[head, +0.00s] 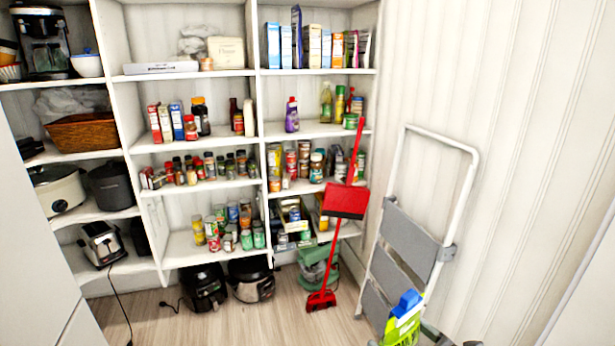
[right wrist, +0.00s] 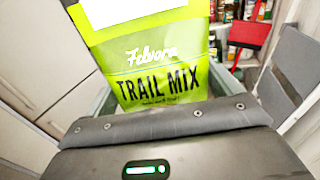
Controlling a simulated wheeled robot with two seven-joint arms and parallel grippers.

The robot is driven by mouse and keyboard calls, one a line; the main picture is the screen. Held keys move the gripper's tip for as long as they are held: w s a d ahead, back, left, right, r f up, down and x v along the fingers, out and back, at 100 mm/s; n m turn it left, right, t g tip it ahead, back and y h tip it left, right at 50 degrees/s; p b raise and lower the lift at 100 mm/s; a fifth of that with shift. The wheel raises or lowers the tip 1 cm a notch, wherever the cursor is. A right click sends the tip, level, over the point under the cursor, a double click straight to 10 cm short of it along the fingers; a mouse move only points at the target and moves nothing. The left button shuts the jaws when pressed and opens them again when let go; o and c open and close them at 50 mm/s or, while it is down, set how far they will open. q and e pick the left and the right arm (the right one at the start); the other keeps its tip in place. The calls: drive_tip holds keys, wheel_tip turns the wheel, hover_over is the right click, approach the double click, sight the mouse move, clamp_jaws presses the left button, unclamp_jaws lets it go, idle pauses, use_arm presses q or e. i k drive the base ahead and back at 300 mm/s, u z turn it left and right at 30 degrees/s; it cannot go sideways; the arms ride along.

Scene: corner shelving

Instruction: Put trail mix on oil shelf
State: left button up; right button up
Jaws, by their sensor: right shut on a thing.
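The trail mix is a lime-green bag (right wrist: 165,55) with dark lettering and a white panel, filling the middle of the right wrist view. My right gripper (right wrist: 160,100) is shut on its lower part and holds it upright. In the head view, a lime-green shape (head: 402,329) with a blue piece above it shows at the bottom edge; I cannot tell whether it is the bag. The oil shelf (head: 304,131) is in the right bay, with a tall yellow-green bottle (head: 326,105), a purple bottle (head: 292,118) and green tins on it. My left gripper is out of view.
A folded step ladder (head: 412,235) leans at the right wall. A red broom and dustpan (head: 345,201) stand across the right bay's lower shelves. Boxes (head: 313,46) fill the shelf above the oil. Free room shows between the purple and yellow-green bottles.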

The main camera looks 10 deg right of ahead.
sight(321, 131)
drive_tip(key=i, duration=1.15)
drive_tip(key=u, duration=0.3)
drive_tip(key=i, duration=1.35)
